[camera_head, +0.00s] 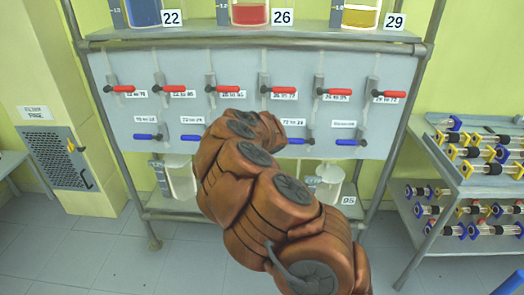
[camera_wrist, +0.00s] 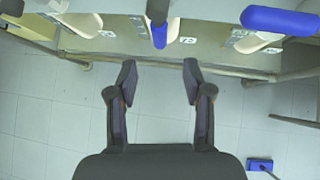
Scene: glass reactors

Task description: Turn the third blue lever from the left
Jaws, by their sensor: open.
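Blue levers sit in a row on the lower part of the grey panel (camera_head: 240,68). In the head view I see a far left one (camera_head: 148,137), a second (camera_head: 190,138), one right of my arm (camera_head: 298,141) and a far right one (camera_head: 350,142). My arm covers the row's middle, where a third lever would be hidden. In the wrist view my gripper (camera_wrist: 160,75) is open and empty. A blue lever (camera_wrist: 159,36) lies ahead, centred between the fingertips and apart from them. Another blue lever (camera_wrist: 280,20) is at upper right.
Red levers (camera_head: 173,88) run above the blue row. Vessels (camera_head: 250,13) stand on the top shelf, and clear beakers (camera_head: 328,183) below the panel. A rack (camera_head: 475,180) of glass parts is at right, a wall cabinet (camera_head: 58,157) at left. Floor in front is mostly free.

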